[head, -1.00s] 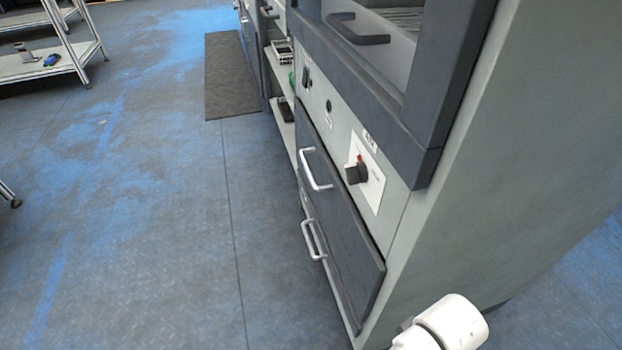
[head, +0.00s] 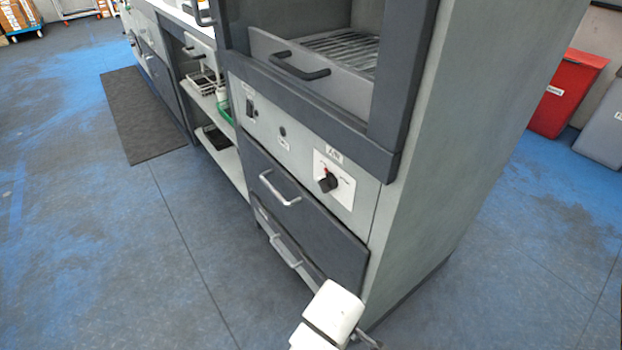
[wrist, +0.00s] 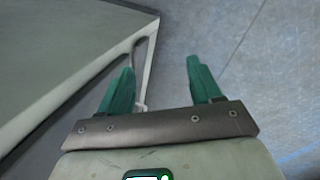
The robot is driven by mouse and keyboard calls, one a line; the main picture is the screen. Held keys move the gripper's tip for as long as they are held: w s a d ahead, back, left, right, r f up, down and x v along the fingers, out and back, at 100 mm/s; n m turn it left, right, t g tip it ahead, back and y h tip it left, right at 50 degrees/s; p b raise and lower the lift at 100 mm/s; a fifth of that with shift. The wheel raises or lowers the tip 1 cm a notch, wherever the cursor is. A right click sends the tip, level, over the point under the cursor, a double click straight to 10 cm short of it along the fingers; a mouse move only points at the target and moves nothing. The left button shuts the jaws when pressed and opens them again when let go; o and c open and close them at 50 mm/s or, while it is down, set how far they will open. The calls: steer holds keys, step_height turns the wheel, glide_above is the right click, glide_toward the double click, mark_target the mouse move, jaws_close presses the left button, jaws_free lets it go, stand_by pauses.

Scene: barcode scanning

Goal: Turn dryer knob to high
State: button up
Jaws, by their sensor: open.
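The dryer knob (head: 328,183) is a small black dial with a red mark at its top, on a white plate on the grey front panel of the dryer (head: 352,207). In the head view my white arm (head: 333,312) is low, below and in front of the drawers, and the gripper's fingers are not clear there. In the wrist view my gripper (wrist: 157,82) shows two green fingers spread apart with nothing between them. It is beside the dryer's edge, apart from the knob. The knob is not in the wrist view.
Two dark drawers with metal handles (head: 280,188) lie below the knob panel. Shelves with a wire rack (head: 203,80) stand left. Blue-grey floor is open at left and right. A red bin (head: 567,95) stands right.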

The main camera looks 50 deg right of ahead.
steer(key=w+d+r+n+h+p, duration=0.1)
steer(key=w+r+n+h+p, duration=0.45)
steer(key=r+p, duration=0.7)
steer(key=n+h+p, duration=0.2)
steer(key=h+p, duration=0.4)
glide_toward(321, 186)
steer(key=x, duration=0.9)
steer(key=shift+d+f, duration=0.1)
steer(key=shift+d, duration=0.1)
steer(key=shift+c, duration=0.2)
steer(key=c, duration=1)
